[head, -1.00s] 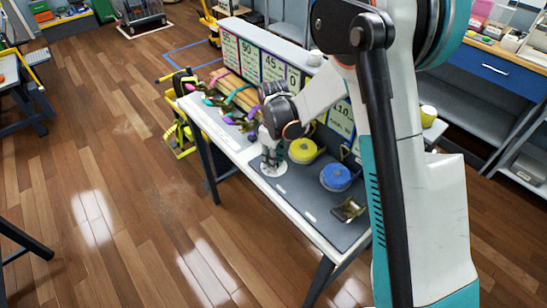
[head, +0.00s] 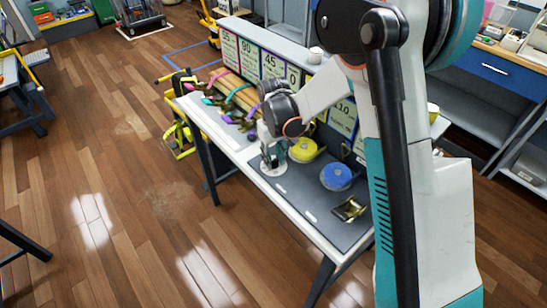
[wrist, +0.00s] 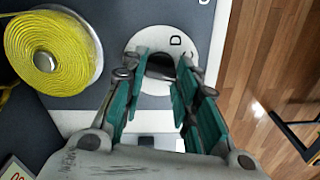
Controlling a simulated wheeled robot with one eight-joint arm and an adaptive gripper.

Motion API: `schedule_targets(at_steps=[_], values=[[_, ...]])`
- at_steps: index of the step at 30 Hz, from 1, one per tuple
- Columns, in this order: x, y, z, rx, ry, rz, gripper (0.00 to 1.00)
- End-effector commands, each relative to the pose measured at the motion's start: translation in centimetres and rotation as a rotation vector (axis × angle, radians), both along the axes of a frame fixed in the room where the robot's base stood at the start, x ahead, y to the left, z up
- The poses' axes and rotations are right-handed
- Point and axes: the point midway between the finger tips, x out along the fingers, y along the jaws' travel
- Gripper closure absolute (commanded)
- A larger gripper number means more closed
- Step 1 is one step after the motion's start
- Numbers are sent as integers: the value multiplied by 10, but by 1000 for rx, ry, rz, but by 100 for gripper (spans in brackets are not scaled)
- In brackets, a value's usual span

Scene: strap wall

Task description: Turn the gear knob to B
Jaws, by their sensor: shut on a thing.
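The gear knob (wrist: 160,66) is a dark grey piece on a round white dial plate (wrist: 151,99) set on the bench. In the wrist view the letter D shows at the top of the plate and a partly cut-off C to its right; B is not visible. My gripper (wrist: 162,60) has its teal-padded fingers on both sides of the knob and is shut on it. In the head view my gripper (head: 273,154) points down onto the white dial plate (head: 265,170), and the knob is mostly hidden by the fingers.
A yellow strap roll (head: 303,150) lies close beside the dial, also in the wrist view (wrist: 50,50). A blue roll (head: 337,177) and a metal ratchet buckle (head: 349,209) lie farther right on the bench. Numbered cards (head: 270,68) line the back panel. Wooden floor (head: 130,190) is open in front.

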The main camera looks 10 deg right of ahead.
Motion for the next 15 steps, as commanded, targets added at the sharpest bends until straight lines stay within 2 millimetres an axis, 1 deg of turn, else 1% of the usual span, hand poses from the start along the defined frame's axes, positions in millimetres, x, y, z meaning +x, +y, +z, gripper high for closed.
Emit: schedule_targets(at_steps=[6, 15], values=[[0, 0, 0, 0, 0, -77, 96], [0, 0, 0, 0, 0, -106, 96]])
